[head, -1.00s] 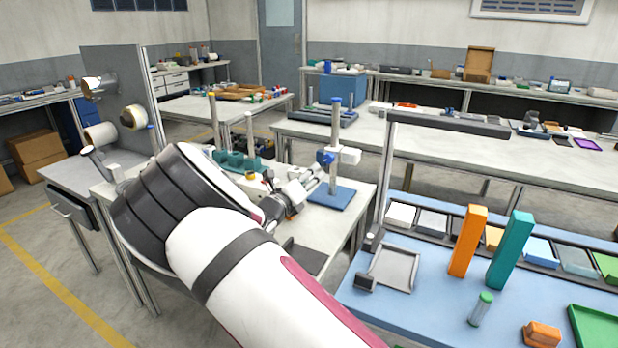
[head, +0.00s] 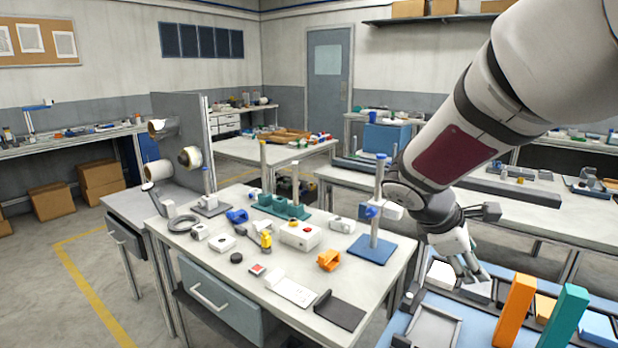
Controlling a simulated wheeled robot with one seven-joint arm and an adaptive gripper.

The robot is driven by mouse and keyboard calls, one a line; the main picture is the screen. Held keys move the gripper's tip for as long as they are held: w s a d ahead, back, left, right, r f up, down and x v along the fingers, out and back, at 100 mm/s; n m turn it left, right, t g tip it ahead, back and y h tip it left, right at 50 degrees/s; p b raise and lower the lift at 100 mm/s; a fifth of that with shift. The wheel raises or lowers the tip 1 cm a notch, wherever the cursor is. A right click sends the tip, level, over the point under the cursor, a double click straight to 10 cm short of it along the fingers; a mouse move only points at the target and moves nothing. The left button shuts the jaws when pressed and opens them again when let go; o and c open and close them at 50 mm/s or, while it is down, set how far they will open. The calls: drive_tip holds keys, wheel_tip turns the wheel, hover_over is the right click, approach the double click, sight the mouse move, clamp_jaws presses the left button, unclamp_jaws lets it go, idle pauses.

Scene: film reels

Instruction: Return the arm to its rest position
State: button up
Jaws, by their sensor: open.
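My arm reaches in from the upper right of the head view and points down toward the middle right. My gripper (head: 470,278) is at its end, over the back left part of the blue-topped bench (head: 392,325). Its fingers are apart and I see nothing held between them. It is close to a white block (head: 441,273) and a grey tray (head: 434,328); whether it touches anything there I cannot tell. My arm hides part of the bench behind.
An orange upright block (head: 514,312) and a teal one (head: 563,316) stand right of my gripper. A post on a blue base (head: 372,250) stands left of it on the white table (head: 190,245), among several small parts. Reels (head: 190,157) hang on a panel at left.

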drive_tip(key=s+a+r+m+y+p, duration=0.1)
drive_tip(key=s+a+r+m+y, duration=0.1)
drive_tip(key=s, duration=0.7)
drive_tip(key=s+a+r+m+t+y+p, duration=0.1)
drive_tip(key=s+a+r+m+y, duration=0.1)
drive_tip(key=s+a+m, duration=0.3)
drive_tip(key=s+a+r+m+y+p, duration=0.1)
drive_tip(key=s+a+r+m+y, duration=0.2)
drive_tip(key=s, duration=0.9)
drive_tip(key=m+y, duration=0.1)
drive_tip(key=m, duration=0.2)
drive_tip(key=shift+s+a+m+t, duration=0.2)
drive_tip(key=shift+s+m+t, duration=0.1)
drive_tip(key=shift+s+m, duration=0.1)
